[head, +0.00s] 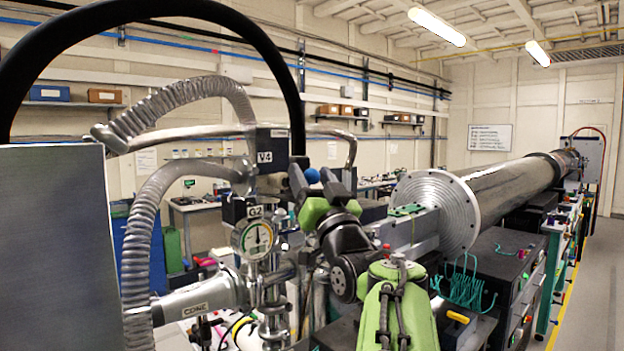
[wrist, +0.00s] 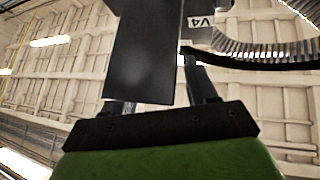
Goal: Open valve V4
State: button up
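Valve V4 is a dark box (head: 272,143) with a white "V4" label, left of my gripper in the head view. The label also shows upside down in the wrist view, on a grey part (wrist: 208,20). A blue ball-shaped knob (head: 312,176) shows between the fingers of my gripper (head: 321,177); I cannot tell whether it is V4's handle. The fingers point up and stand apart, with no visible grip on anything. In the wrist view a dark flat slab (wrist: 145,55) hides most of the left finger and the space between the fingers.
A round gauge (head: 252,239) tagged G2 stands below V4. Ribbed hoses (head: 180,105) and a thick black hose (head: 215,15) arch around the valve. A large flange and beam pipe (head: 440,215) lie right of my arm. A grey panel (head: 60,250) blocks the left. Floor is clear at far right.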

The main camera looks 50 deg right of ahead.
jog(key=b+v, duration=0.6)
jog(key=v, duration=0.9)
jog(key=shift+s+f+b, duration=0.25)
jog(key=shift+f+b, duration=0.05)
jog(key=shift+b, duration=0.1)
